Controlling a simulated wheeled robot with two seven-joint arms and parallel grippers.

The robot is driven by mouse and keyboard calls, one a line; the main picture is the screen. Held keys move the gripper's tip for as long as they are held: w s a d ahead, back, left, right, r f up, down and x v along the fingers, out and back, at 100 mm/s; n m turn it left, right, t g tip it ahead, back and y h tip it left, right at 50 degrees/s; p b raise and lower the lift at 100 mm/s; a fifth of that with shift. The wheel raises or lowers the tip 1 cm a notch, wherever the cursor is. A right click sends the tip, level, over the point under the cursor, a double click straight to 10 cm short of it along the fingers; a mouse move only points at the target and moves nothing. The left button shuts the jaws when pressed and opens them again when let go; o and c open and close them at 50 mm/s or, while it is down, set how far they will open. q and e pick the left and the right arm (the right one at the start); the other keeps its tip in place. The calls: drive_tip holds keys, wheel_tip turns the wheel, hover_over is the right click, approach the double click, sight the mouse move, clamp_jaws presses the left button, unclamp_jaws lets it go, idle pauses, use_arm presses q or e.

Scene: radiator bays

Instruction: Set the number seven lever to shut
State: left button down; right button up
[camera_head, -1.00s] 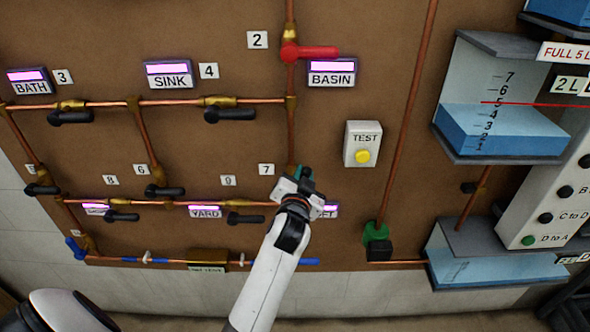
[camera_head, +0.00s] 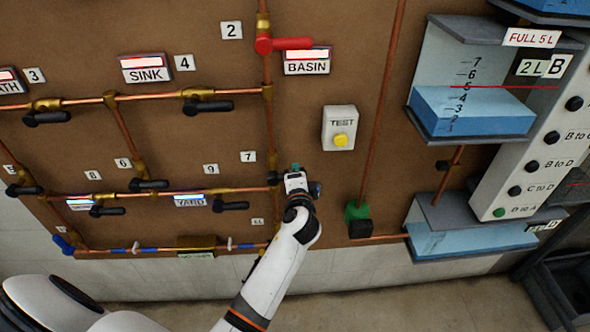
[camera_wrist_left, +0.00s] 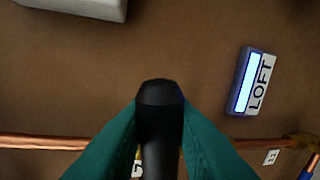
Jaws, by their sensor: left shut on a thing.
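The number 7 label (camera_head: 248,156) is on the brown board, beside the vertical copper pipe. My left gripper (camera_head: 295,170) is at the board just right of that pipe, below and right of the label. In the left wrist view, its teal fingers are shut on a black lever handle (camera_wrist_left: 160,100), whose blunt end sticks out beyond them. In the head view my gripper hides most of this lever, so its angle to the pipe is unclear. My right gripper is not in view.
A red lever (camera_head: 285,43) points right near number 2. Other black levers (camera_head: 208,107) sit on the pipes at left. The LOFT sign (camera_wrist_left: 250,82) is lit pale blue.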

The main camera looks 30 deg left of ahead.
use_arm(q)
drive_tip(key=shift+f+m+y, duration=0.3)
drive_tip(key=shift+f+m, duration=0.15)
drive_tip(key=shift+m, duration=0.35)
drive_tip(key=shift+a, duration=0.1)
drive_tip(key=c, duration=1.4)
unclamp_jaws()
drive_tip(key=shift+o, duration=0.6)
drive_tip(key=shift+w+f, duration=0.15)
drive_tip(key=b+v, duration=0.2)
drive_tip(key=v, duration=1)
